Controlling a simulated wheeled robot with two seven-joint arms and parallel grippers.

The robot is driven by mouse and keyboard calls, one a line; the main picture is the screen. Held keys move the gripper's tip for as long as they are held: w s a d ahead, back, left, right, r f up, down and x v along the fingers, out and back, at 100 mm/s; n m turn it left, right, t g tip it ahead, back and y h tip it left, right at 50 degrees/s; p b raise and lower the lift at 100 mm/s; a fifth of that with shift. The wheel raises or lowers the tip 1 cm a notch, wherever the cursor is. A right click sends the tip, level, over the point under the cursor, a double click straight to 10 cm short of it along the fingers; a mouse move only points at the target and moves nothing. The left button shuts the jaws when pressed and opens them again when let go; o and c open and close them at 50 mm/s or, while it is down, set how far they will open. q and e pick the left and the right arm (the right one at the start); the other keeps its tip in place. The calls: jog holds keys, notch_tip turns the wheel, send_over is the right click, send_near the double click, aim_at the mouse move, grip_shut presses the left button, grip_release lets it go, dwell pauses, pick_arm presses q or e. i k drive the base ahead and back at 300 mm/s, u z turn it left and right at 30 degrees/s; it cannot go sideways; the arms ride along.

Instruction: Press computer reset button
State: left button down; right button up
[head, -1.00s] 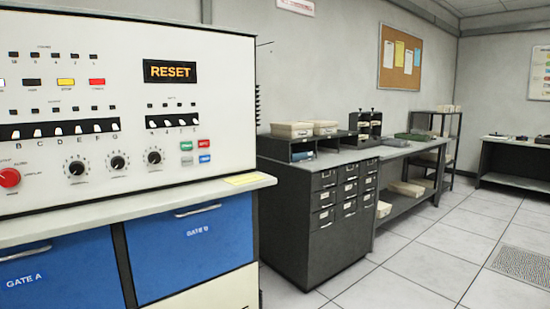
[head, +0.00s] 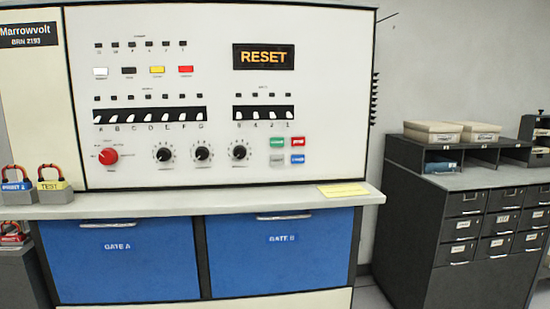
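The computer's white control panel (head: 215,75) stands ahead of me in the head view. A dark display (head: 263,57) at its upper right reads RESET in orange letters. A row of small buttons at the left holds a white one (head: 100,73), a black one (head: 128,71), a yellow one (head: 157,70) and a red one (head: 185,70). Lower right are green (head: 277,142), red (head: 298,141), blue (head: 298,159) and pale buttons. Their small labels are too blurred to read for certain. A red rotary knob (head: 108,156) sits lower left. Neither gripper shows.
A pale ledge (head: 230,203) juts out below the panel, with a yellow note (head: 342,190) on it. Blue drawers marked GATE A (head: 120,265) and GATE B (head: 300,262) are beneath. Padlock-like tags stand at the left. A dark drawer cabinet (head: 430,230) stands at the right.

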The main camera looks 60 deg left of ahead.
aim_at(275, 160)
jog(key=u, duration=0.75)
jog(key=i, duration=0.75)
jog(key=u, duration=0.9)
